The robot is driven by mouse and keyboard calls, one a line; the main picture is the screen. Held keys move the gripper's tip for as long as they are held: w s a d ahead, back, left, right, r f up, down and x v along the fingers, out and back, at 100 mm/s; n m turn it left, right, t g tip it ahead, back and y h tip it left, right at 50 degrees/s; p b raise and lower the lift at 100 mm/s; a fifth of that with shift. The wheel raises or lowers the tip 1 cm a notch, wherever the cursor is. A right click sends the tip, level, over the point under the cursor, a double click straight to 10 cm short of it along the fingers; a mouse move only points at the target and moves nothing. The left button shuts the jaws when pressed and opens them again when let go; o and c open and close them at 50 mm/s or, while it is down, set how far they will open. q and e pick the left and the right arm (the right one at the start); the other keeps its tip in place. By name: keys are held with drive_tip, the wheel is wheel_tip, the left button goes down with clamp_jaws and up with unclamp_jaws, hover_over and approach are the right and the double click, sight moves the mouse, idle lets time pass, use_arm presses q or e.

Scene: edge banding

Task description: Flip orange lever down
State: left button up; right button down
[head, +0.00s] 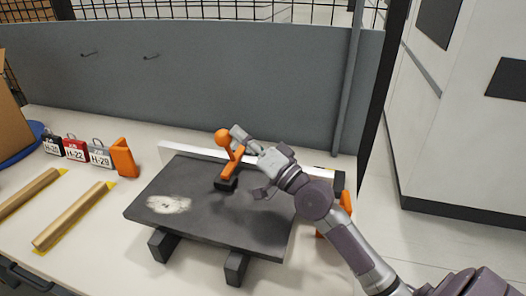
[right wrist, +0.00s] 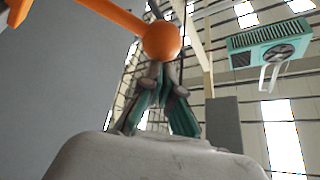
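The orange lever (head: 233,163) stands raised from a small black base (head: 226,184) on the dark panel, with a round orange knob (head: 222,136) at its top. In the right wrist view the knob (right wrist: 161,41) is close, at the end of the orange arm coming from the upper left. My right gripper (head: 237,132) is at knob height, just right of the knob. Its fingers (right wrist: 161,72) come together behind the knob, which hides part of the tips. They look shut with nothing between them; contact with the knob cannot be told. My left gripper is not in view.
The dark panel (head: 205,225) rests on black supports (head: 236,268) on the light table (head: 100,270). At left are labelled tags (head: 75,149), an orange block (head: 123,158) and wooden strips (head: 72,217). A grey partition (head: 220,75) stands behind.

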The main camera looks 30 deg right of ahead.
drive_tip(key=v, duration=1)
drive_tip(key=shift+s, duration=0.25)
drive_tip(key=shift+d+r, duration=0.1)
